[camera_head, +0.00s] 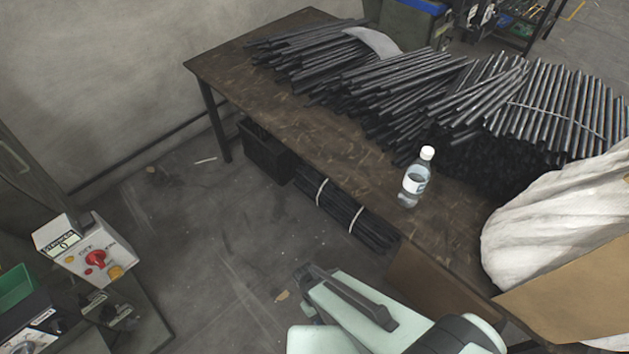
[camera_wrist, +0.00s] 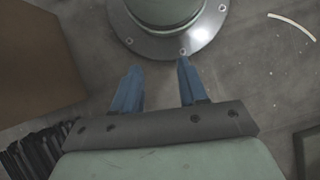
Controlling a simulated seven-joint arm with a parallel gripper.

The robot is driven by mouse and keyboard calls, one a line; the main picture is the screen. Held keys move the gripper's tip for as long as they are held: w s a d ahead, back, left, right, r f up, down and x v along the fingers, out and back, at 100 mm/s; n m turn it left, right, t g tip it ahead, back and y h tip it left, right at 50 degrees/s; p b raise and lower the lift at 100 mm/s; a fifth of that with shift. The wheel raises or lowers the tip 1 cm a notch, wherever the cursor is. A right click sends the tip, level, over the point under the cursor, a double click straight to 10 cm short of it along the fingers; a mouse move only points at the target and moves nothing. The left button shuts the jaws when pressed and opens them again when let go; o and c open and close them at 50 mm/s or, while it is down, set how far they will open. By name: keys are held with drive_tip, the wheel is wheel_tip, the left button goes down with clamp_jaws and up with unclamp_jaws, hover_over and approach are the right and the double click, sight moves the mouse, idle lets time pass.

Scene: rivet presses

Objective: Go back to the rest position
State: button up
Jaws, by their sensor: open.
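My gripper (camera_wrist: 156,82) shows in the wrist view with its two blue fingers apart and nothing between them. It points down over the grey floor (camera_wrist: 240,90), near my round base flange at the top of that view. In the head view my pale green arm shows at the bottom centre and right, in front of the table; the gripper fingers cannot be made out there.
A brown table (camera_head: 285,115) holds several piles of dark rods (camera_head: 400,85), a clear bottle (camera_head: 414,178) and a white sack (camera_head: 560,220). A black bin (camera_head: 265,152) and bundled rods (camera_head: 345,212) lie below. A control box (camera_head: 85,250) stands left.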

drive_tip(key=d+m+g+y, duration=0.1)
drive_tip(key=d+m+y, duration=0.2)
drive_tip(key=d+m, duration=0.4)
drive_tip(key=d, duration=0.6)
drive_tip(key=shift+w+d+f+g, duration=0.15)
drive_tip(key=shift+d+f+g, duration=0.15)
drive_tip(key=shift+f+g, duration=0.1)
